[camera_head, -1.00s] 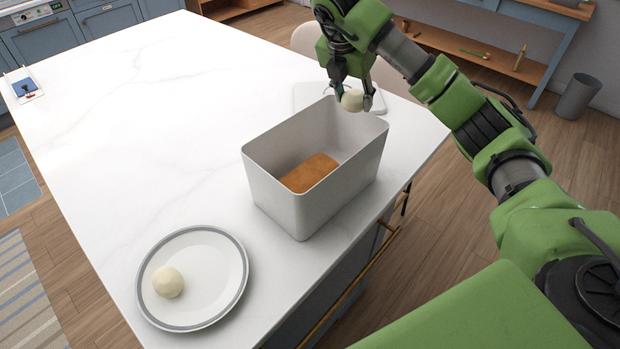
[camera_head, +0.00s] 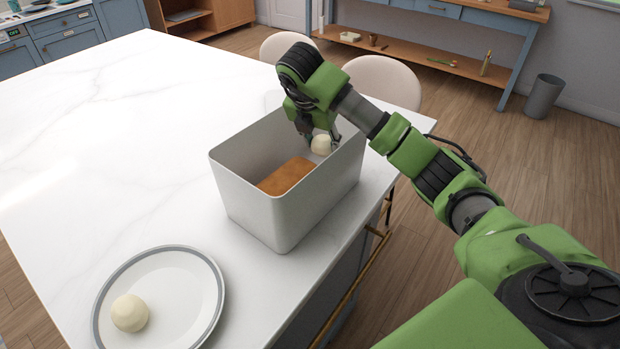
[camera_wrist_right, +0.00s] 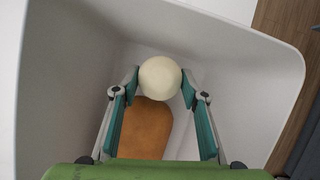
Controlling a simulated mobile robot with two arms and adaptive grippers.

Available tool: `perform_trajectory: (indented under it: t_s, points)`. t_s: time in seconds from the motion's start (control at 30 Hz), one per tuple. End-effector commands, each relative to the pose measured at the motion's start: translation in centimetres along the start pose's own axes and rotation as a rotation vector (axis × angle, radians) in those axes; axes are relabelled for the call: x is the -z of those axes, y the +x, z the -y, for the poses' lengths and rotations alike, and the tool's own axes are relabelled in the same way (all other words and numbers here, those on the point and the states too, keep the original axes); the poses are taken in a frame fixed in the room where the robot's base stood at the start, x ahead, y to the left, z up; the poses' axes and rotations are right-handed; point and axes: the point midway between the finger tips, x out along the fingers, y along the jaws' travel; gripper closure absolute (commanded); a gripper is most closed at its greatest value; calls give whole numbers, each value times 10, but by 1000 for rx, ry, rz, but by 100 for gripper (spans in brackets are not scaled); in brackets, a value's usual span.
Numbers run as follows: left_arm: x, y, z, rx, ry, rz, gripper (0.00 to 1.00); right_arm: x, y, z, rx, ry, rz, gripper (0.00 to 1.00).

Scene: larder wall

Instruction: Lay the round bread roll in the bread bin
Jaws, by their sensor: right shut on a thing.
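The round bread roll (camera_head: 321,145) is a pale cream ball between the fingertips of my right gripper (camera_head: 320,140). The right gripper is shut on it and reaches down into the far end of the bread bin (camera_head: 245,200), a light grey open box on the counter. In the right wrist view the roll (camera_wrist_right: 160,77) sits between the two teal finger pads, inside the bin walls (camera_wrist_right: 235,60). An orange-brown loaf (camera_head: 287,176) lies on the bin's floor; it also shows below the roll in the wrist view (camera_wrist_right: 143,130). My left gripper is not in view.
A white plate with a grey rim (camera_head: 190,290) stands near the counter's front, bearing another pale ball (camera_head: 130,313). The white marble counter (camera_head: 110,130) is clear to the left. Two pale chairs (camera_head: 385,82) stand behind it.

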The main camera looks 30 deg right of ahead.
Motion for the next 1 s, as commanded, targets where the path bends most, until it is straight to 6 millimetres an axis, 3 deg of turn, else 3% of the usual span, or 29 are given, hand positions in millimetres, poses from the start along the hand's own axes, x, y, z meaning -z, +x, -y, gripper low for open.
perform_trajectory:
  t_s: [0.1,0.53,0.87,0.9,0.93,1.0]
  points:
    - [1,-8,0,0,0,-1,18,8,18,1,4,0,-3,81]
    - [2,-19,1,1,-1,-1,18,28,60,0,1,0,-2,81]
    - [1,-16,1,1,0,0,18,30,66,0,0,1,0,81]
    - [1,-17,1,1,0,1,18,29,65,0,0,1,0,52]
    - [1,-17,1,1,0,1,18,29,65,0,0,1,0,44]
    - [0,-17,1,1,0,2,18,29,65,0,0,1,0,43]
